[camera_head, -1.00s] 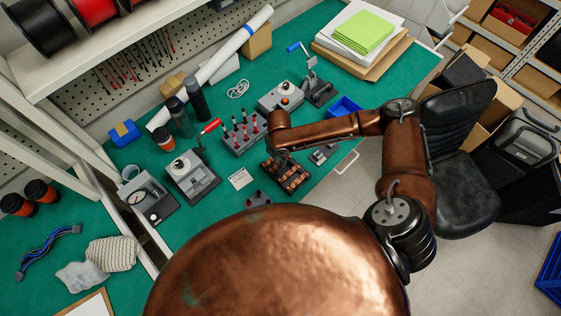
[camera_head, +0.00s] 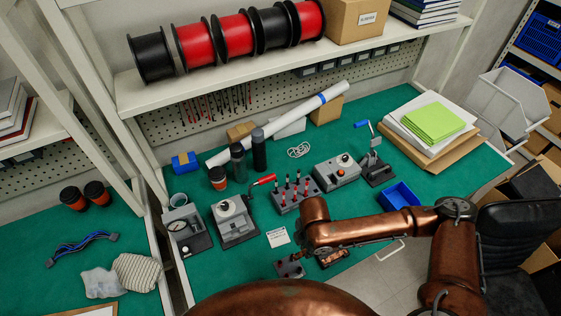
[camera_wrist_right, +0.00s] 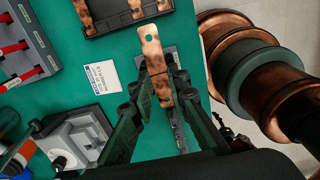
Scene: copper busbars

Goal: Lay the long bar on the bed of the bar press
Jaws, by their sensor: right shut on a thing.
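My right gripper (camera_wrist_right: 158,82) is shut on a copper bar (camera_wrist_right: 152,45) with holes at its ends, as the right wrist view shows. The bar sticks out past the fingertips above the green bench. In the head view the right gripper (camera_head: 306,250) hangs low beside the bar tray, mostly hidden by its own arm, and the bar is not clear there. A grey press-like machine (camera_head: 233,222) with a round white top and a red-handled lever stands left of it; it also shows in the right wrist view (camera_wrist_right: 72,142). My left gripper is out of view.
A dark tray (camera_wrist_right: 105,22) with more copper bars lies close by. A small dark fixture (camera_head: 289,267) sits near the gripper. A white card (camera_head: 278,237), a rack of red-handled tools (camera_head: 296,197) and a blue bin (camera_head: 398,196) stand around.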

